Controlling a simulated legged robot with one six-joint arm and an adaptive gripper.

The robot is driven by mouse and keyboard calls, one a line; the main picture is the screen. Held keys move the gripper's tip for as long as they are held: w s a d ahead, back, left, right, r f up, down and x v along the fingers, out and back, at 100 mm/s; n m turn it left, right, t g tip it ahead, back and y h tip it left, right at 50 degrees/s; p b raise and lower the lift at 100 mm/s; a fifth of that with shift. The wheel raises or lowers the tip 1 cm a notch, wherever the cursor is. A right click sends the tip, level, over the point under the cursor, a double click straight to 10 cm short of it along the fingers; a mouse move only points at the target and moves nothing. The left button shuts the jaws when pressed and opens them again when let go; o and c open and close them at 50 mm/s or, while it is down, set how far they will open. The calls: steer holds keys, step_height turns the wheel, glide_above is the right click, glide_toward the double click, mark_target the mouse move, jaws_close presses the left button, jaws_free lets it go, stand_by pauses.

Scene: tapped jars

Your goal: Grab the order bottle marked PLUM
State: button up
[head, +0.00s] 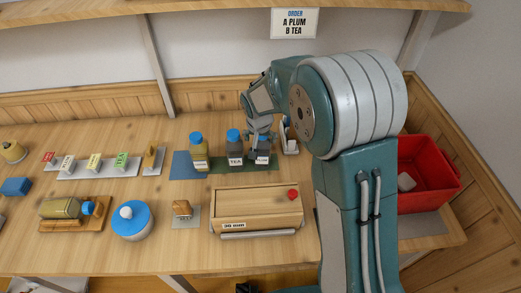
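Three bottles stand in a row on a dark mat (215,172) on the bench. The left one is an olive bottle (199,155) with a blue cap; its label is too small to read. The middle one is a dark bottle (235,152) with a blue cap, labelled TEA. The right one is a dark bottle (263,159) whose label I cannot read; its top is hidden by my gripper (259,142). My gripper points down at this right bottle, with its fingers at the bottle's top. I cannot tell whether they touch it. No label reading PLUM is legible on any bottle.
A wall sign (294,23) reads ORDER, A PLUM, B TEA. A wooden box (257,208) with a red knob stands in front of the mat. A red bin (430,172) is at right, a blue-lidded jar (131,220) at front left. Label cards (97,163) stand at left.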

steer(key=shift+d, duration=0.15)
steer(key=c, duration=0.8)
steer(key=shift+d, duration=0.2)
steer(key=shift+c, duration=0.2)
steer(key=shift+r, duration=0.1)
